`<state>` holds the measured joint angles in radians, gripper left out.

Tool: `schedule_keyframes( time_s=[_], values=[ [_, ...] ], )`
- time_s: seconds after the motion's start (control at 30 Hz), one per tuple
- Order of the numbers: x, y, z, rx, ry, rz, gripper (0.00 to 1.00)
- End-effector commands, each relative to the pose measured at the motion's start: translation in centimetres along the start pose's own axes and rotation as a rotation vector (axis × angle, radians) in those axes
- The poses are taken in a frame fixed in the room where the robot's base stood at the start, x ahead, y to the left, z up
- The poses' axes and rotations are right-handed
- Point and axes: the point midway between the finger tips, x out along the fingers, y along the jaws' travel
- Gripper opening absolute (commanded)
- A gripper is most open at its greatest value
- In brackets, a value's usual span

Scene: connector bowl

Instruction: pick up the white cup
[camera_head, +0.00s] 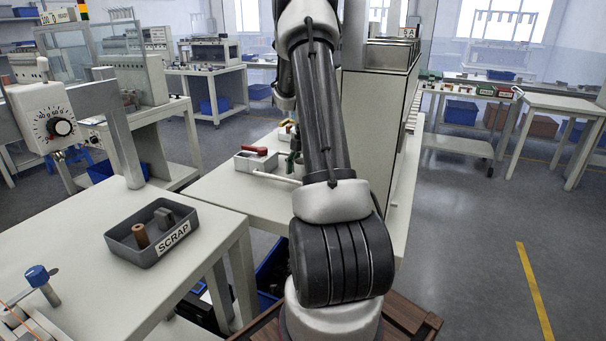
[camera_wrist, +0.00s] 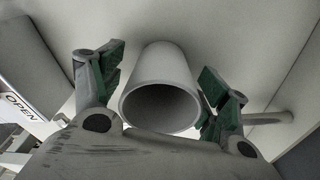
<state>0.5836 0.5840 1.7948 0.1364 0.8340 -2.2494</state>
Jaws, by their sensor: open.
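The white cup (camera_wrist: 164,62) is in the middle of the wrist view, its round open mouth towards the camera and its inside dark. My gripper (camera_wrist: 161,72) is open, with one green-padded finger to the left of the cup and one to the right. The cup lies between the fingers, and a gap shows at the left; at the right the finger is very close, and I cannot tell if it touches. In the head view my arm hides most of the gripper and I cannot make out the cup.
A pale bench (camera_head: 222,188) lies under the arm, with a light tray (camera_head: 243,165) holding a red-handled thing and a white rod (camera_head: 275,177). A tall cabinet (camera_head: 378,110) stands right of the arm. A grey SCRAP bin (camera_head: 125,241) sits on the left table. Open floor lies at right.

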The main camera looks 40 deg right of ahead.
Motion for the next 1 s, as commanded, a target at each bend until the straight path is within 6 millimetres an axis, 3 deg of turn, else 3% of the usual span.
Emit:
schedule_keyframes(
  time_s=[0.17, 0.43, 0.77, 0.87, 1.0],
  values=[
    [0.1, 0.0, 0.0, 0.0, 0.0, 0.0, 0.75],
    [0.0, 0.0, 0.0, 0.0, 0.0, 0.0, 0.29],
    [-0.1, 0.0, 0.0, 0.0, -0.001, 0.0, 0.28],
    [-1.1, 0.1, -0.1, -0.001, -0.002, 0.002, 0.28],
    [-3.8, 0.1, -0.4, -0.001, -0.003, 0.003, 0.28]
  ],
)
